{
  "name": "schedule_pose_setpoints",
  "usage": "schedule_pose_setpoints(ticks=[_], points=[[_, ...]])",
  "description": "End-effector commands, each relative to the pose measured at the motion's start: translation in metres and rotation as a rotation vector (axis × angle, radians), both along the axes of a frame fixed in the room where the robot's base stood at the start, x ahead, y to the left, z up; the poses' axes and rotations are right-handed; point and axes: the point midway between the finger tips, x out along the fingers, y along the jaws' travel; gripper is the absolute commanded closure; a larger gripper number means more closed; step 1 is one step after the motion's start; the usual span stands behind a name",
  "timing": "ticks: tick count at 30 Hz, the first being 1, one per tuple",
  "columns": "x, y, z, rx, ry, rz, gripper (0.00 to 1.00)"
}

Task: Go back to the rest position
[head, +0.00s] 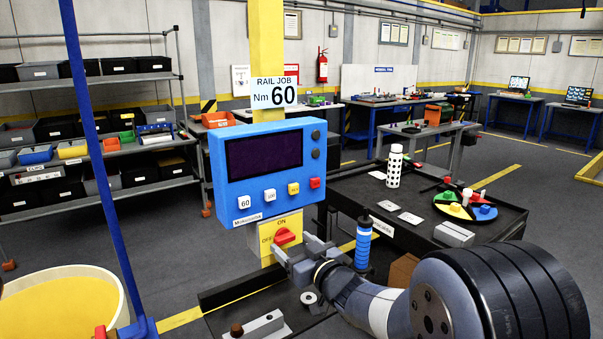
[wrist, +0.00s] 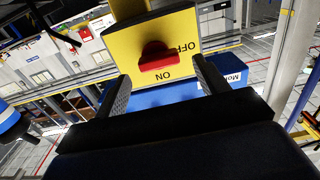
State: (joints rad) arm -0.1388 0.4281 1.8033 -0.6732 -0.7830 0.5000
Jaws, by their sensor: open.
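My gripper (head: 293,254) is open, its two fingers pointing at the red switch knob (head: 285,236) on the yellow ON/OFF plate (head: 268,243). In the wrist view the red knob (wrist: 158,57) shows beyond and between the open fingers (wrist: 160,88), with a visible gap. That view shows the plate upside down. The blue control box (head: 263,165) sits above the plate, with a dark screen and several small buttons. My arm reaches in from the lower right of the head view.
A black table (head: 345,197) with a dotted white bottle (head: 394,166) and a tray of coloured parts (head: 466,207) is at right. A blue post (head: 95,150) and yellow tub (head: 60,305) are at left.

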Motion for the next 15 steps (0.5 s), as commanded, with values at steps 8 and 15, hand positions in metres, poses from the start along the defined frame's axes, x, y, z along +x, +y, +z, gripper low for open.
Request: schedule_pose_setpoints(ticks=[8, 15], points=[[0.022, 0.014, 0.003, 0.037, 0.029, 0.0, 0.31], [0.021, 0.014, 0.001, 0.073, 0.051, 0.0, 0.31]])
